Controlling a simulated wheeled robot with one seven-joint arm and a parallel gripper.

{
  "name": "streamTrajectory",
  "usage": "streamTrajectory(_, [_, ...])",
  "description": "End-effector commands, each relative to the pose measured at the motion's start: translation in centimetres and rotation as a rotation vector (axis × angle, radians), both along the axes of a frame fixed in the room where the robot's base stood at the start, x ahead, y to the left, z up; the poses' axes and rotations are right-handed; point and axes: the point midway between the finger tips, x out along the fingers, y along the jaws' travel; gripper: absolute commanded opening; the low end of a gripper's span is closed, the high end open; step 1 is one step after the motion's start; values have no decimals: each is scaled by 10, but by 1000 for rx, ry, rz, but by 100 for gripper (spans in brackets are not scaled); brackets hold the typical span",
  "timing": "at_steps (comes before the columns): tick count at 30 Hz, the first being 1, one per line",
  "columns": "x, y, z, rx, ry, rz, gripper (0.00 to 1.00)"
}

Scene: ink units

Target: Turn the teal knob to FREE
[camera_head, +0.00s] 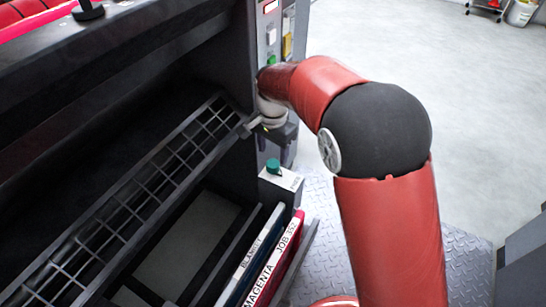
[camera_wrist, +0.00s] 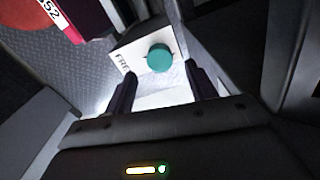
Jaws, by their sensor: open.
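The teal knob (camera_head: 273,166) sits on top of a small pale box (camera_head: 291,181) beside the dark machine in the head view. In the wrist view the round teal knob (camera_wrist: 159,58) shows on the box's white face (camera_wrist: 127,56), with lettering that reads "FRE" at its left, partly cut off by a finger. My gripper (camera_wrist: 163,83) is open. Its two dark fingers point toward the box, with the knob between and beyond their tips, and nothing is held. In the head view my gripper (camera_head: 273,140) hangs above the knob. I cannot tell the knob's exact setting.
Upright panels marked "BLANKET" (camera_head: 240,262) and "MAGENTA JOB 352" (camera_head: 277,262) stand just in front of the box. A metal grate (camera_head: 130,205) lies to the left. A control panel (camera_head: 270,35) with buttons rises behind. Tread-plate floor (camera_head: 322,225) is clear to the right.

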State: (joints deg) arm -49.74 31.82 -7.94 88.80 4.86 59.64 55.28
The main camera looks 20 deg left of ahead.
Motion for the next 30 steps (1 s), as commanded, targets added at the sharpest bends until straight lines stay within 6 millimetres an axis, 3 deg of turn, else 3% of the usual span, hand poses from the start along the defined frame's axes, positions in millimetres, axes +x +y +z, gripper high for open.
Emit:
streamTrajectory(3, [0, 0, 20, 2, -1, -1, 56])
streamTrajectory(8, [0, 0, 34, 0, 0, -1, 56])
streamTrajectory(24, [0, -2, 37, 1, -1, -1, 56])
streamTrajectory(26, [2, -7, 41, 5, -4, -1, 56])
streamTrajectory(30, [9, -46, 68, 36, -28, 7, 56])
